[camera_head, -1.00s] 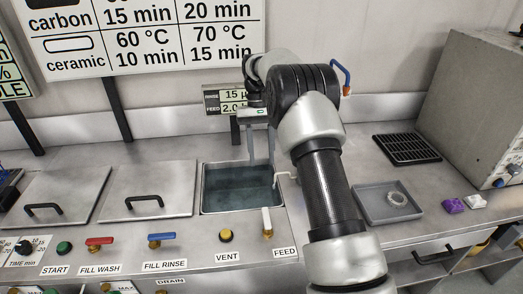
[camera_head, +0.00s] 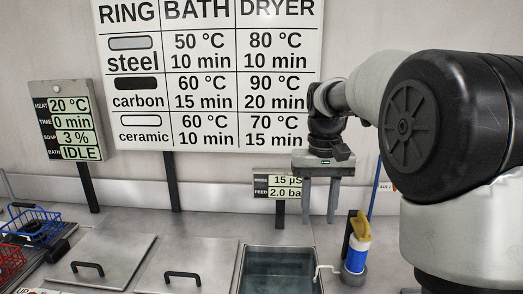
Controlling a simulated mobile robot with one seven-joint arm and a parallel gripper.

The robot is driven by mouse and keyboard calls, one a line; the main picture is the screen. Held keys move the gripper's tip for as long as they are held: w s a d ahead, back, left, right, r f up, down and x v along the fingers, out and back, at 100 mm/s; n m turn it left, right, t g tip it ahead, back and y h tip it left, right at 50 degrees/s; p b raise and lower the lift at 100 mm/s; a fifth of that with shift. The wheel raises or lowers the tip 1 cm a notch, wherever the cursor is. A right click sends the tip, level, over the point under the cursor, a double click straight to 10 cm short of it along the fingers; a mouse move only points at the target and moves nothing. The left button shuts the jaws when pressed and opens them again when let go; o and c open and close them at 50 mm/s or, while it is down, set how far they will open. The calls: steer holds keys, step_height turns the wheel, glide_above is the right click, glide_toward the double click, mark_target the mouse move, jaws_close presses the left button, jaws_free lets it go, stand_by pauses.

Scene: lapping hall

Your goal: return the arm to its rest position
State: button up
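My arm reaches in from the right of the head view, with its large black joint close to the camera. My gripper (camera_head: 319,221) hangs fingers down in front of the back wall, above the back right of the open water basin (camera_head: 240,272). Its two grey fingers are apart, with nothing seen between them. The water in the basin looks dark blue-green.
Two lidded tanks (camera_head: 109,256) (camera_head: 188,262) lie left of the basin. A rinse display (camera_head: 279,187) and a chart (camera_head: 206,75) are behind. Blue (camera_head: 30,222) and red wire baskets are far left.

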steer(key=s+r+t+p, duration=0.25)
steer(key=s+r, duration=0.35)
steer(key=s, duration=0.5)
steer(key=s+f+t+p, duration=0.1)
steer(key=s+t, duration=0.2)
steer(key=s, duration=0.8)
steer(key=shift+d+f, duration=0.2)
steer(key=shift+s+t, duration=0.1)
steer(key=shift+t, duration=0.15)
steer(key=shift+a, duration=0.2)
